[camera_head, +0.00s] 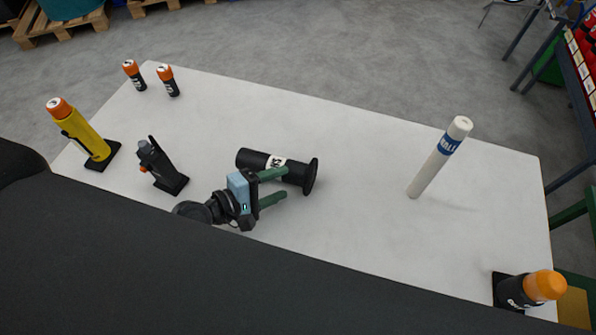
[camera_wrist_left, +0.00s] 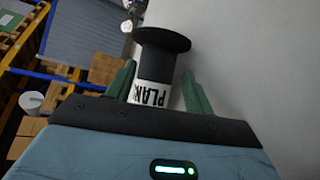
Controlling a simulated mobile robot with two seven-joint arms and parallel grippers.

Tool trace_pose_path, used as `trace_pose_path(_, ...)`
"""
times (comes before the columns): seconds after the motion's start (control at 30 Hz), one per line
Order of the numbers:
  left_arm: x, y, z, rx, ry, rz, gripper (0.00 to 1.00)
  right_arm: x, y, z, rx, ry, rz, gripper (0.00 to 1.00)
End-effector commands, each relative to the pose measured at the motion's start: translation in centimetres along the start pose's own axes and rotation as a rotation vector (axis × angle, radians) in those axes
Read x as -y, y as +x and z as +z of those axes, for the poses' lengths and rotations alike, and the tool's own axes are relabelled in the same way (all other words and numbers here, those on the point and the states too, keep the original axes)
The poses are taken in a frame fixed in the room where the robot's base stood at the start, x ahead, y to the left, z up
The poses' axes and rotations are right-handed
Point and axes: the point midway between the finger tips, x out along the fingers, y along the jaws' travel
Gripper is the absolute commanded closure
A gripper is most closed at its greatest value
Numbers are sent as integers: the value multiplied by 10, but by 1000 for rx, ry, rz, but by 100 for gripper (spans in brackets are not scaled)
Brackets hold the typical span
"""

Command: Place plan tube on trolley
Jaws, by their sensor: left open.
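The plan tube (camera_head: 262,161) is a black cylinder with a white label and a wide round flange at its right end. It appears to lie on its side on the pale table in the head view. My left gripper (camera_head: 280,187) has green fingers and is open beside the tube's flanged part, partly overlapping it in the picture. In the left wrist view, the tube (camera_wrist_left: 158,62) with its "PLAN" label shows between the two spread fingers (camera_wrist_left: 155,85); I cannot tell whether they touch it. My right gripper is not in view. I cannot clearly identify the trolley.
On the table (camera_head: 340,230) stand a white roll (camera_head: 432,170), an orange-capped black bottle (camera_head: 518,290), a yellow torch (camera_head: 85,132), a black handheld device (camera_head: 160,165) and two small orange-capped items (camera_head: 168,82). Bare table lies between tube and roll. Green framing (camera_head: 570,213) stands at right.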

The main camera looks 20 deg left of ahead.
Motion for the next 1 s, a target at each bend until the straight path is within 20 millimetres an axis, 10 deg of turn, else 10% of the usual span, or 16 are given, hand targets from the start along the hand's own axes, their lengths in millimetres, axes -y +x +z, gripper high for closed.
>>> trace_pose_path(0.57, -2, 42, 1, 0, 1, 1, 47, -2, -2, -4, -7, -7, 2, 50)
trace_pose_path(1.0, -4, 42, 1, 0, 2, 5, 92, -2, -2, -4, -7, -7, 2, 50)
